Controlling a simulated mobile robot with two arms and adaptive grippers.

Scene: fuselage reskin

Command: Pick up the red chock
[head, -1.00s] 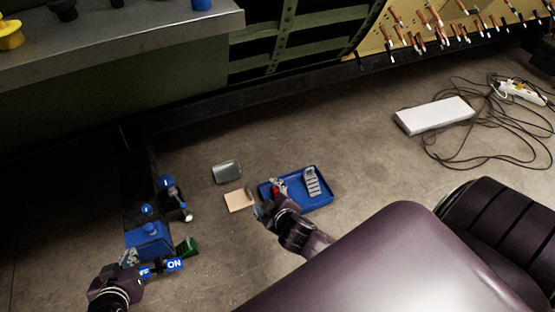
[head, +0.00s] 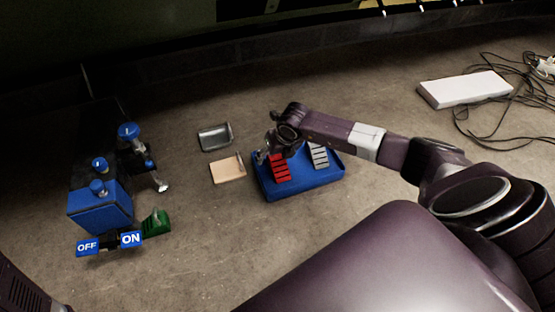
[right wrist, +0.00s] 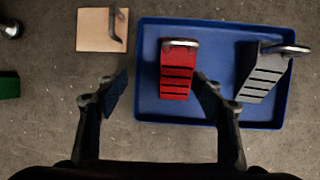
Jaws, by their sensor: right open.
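The red chock (head: 280,168) lies in the blue tray (head: 304,187) on the floor, in its left part. In the right wrist view the red chock (right wrist: 177,72) shows a ridged face and a metal handle at its far end. My right gripper (right wrist: 160,86) is open and empty. In the head view my right gripper (head: 272,152) hangs above the tray's left back corner. My left gripper is not in view.
A grey chock (right wrist: 263,70) lies right of the red one in the tray. A tan plate (head: 228,169) and a grey pan (head: 215,137) lie left of it. A blue machine (head: 101,210) and a green chock (head: 157,222) stand further left. A white box (head: 465,88) and cables lie at right.

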